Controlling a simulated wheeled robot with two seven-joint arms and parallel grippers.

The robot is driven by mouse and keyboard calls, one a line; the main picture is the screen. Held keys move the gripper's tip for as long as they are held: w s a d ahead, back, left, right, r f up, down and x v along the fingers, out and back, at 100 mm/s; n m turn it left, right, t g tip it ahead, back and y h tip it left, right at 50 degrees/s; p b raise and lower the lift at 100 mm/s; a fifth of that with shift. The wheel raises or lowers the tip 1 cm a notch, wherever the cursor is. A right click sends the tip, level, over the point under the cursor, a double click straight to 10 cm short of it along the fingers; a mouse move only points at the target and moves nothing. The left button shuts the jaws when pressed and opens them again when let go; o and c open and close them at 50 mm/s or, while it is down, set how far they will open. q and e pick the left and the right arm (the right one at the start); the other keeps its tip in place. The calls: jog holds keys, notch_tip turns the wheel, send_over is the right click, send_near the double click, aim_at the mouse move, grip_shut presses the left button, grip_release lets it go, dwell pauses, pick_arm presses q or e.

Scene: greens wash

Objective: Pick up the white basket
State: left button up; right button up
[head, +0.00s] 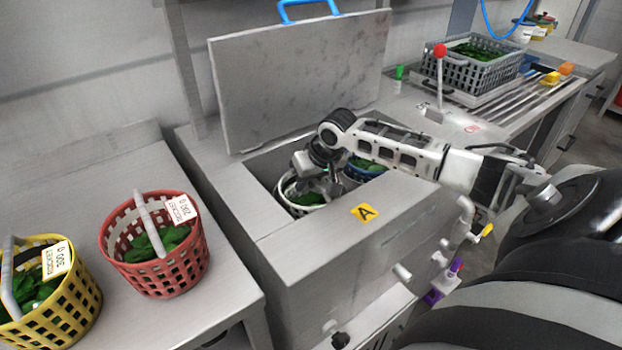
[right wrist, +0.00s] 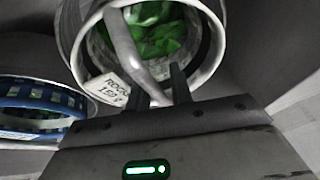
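The white basket (head: 304,208) sits in the open steel basin, with green leaves inside. Its rim also shows in the right wrist view (right wrist: 82,62), with a pale handle (right wrist: 124,42) arching over it and a label reading about "ROCKET 150". My right gripper (head: 318,182) reaches down into the basin over this basket. In the right wrist view its two dark fingers (right wrist: 160,88) stand apart, with the handle's lower part between them; a small gap seems to show beside the handle. Part of the basket is hidden by the gripper. My left gripper is out of view.
A blue basket (head: 362,166) sits close beside it in the basin, under my arm. The raised lid (head: 300,75) stands behind. Red (head: 190,270) and yellow (head: 75,315) baskets stand on the left counter. A grey crate (head: 465,75) stands at the back right.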

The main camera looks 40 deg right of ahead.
grip_shut()
jog(key=shift+r, duration=0.1)
dwell(1.2)
